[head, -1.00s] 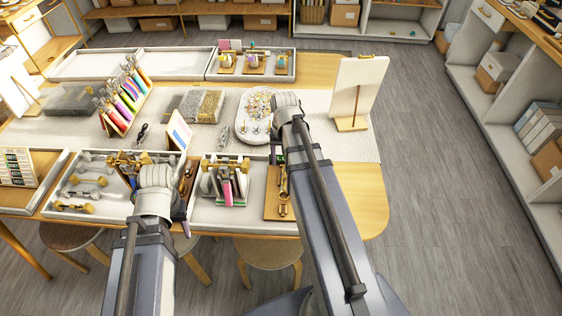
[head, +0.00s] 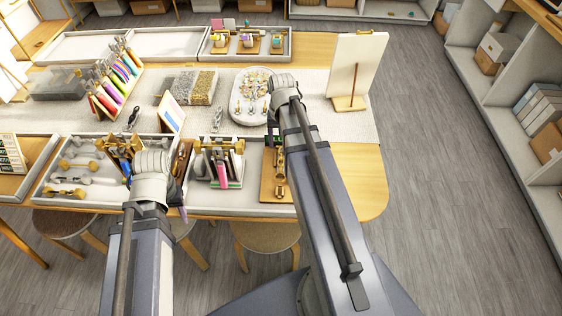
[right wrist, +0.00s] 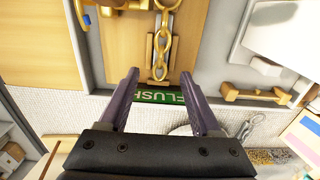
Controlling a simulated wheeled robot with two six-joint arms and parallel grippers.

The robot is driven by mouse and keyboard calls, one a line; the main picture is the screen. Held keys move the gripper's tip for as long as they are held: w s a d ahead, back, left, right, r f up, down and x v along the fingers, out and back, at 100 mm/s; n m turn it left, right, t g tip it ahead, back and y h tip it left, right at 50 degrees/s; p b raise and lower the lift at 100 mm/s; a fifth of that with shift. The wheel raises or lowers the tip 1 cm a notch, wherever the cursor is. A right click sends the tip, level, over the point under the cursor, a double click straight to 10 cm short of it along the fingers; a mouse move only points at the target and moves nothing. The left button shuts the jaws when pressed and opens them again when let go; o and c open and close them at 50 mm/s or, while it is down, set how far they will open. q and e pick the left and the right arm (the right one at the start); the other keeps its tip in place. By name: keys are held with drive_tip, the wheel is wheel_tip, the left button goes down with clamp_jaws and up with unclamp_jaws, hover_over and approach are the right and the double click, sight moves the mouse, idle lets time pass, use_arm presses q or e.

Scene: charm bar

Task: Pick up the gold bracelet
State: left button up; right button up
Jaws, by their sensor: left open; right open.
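The gold bracelet (right wrist: 161,50) is a chain of large links lying on a wooden board (right wrist: 118,42) in the right wrist view. Its near end lies close to a green label reading "FLUSH" (right wrist: 160,97). My right gripper (right wrist: 158,76) is open and empty, its two fingers apart on either side of the chain's near end. In the head view the wooden board (head: 268,187) is at the right end of the front tray, with gold pieces on it, and my right gripper (head: 272,128) is at its far edge. My left gripper (head: 178,192), mostly hidden by its wrist, is over the tray's middle.
A holder with colored strips (head: 222,170) stands left of the board. Beyond lies a white oval tray (head: 237,112) with small charms. A white panel on a wooden stand (head: 357,70) stands at the right. The tabletop's right end (head: 357,175) is clear.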

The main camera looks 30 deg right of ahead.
sight(281, 153)
wheel_tip(281, 153, down, 5)
drive_tip(key=b, duration=0.4)
drive_tip(key=shift+r, duration=0.2)
clamp_jaws()
idle(0.3)
